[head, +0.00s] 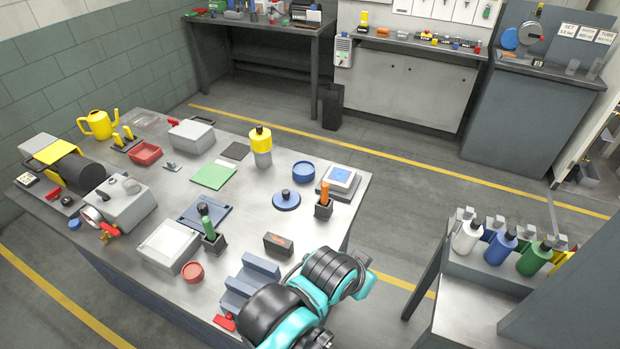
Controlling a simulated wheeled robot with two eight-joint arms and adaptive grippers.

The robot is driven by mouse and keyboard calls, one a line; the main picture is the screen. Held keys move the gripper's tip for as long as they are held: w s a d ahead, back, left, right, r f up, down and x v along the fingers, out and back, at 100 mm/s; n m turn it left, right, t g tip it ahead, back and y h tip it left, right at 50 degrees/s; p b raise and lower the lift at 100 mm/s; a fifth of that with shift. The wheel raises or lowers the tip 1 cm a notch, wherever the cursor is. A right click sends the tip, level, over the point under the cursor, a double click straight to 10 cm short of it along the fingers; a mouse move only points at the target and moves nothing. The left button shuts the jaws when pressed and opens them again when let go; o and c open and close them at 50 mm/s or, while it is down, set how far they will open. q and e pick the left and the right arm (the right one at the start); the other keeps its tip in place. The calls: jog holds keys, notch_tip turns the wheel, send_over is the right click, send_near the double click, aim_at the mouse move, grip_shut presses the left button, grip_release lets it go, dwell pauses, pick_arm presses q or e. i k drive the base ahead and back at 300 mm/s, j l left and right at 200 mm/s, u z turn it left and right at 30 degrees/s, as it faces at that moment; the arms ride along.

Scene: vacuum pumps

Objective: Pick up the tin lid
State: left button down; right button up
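A blue round lid (286,200) with a dark knob lies flat near the right side of the grey workbench (240,240). I take it to be the tin lid. A blue round tin (304,171) stands just behind it, apart from it; whether the tin is open is too small to tell. One of my arms, teal and black, shows folded at the bottom middle, in front of the bench's near right corner. Neither gripper's fingers can be seen.
A black holder with an orange-handled tool (325,198) stands right of the lid, and a white-and-blue device (339,180) behind that. A yellow-capped bottle (261,146) stands behind left. A dark box (278,245) sits nearer me. Bare bench lies left of the lid.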

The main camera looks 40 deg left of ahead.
aim_at(285, 199)
jog(key=k+u, duration=0.2)
jog(key=u, duration=1.35)
jog(key=l+z, duration=0.15)
jog(key=z, duration=0.35)
jog(key=l+z, duration=0.15)
jog(key=z, duration=0.3)
jog(key=i+l+z, duration=0.1)
jog(key=z, duration=0.4)
jog(key=i+u, duration=0.3)
jog(key=i+l+u, duration=0.1)
jog(key=u, duration=0.25)
jog(key=i, duration=0.1)
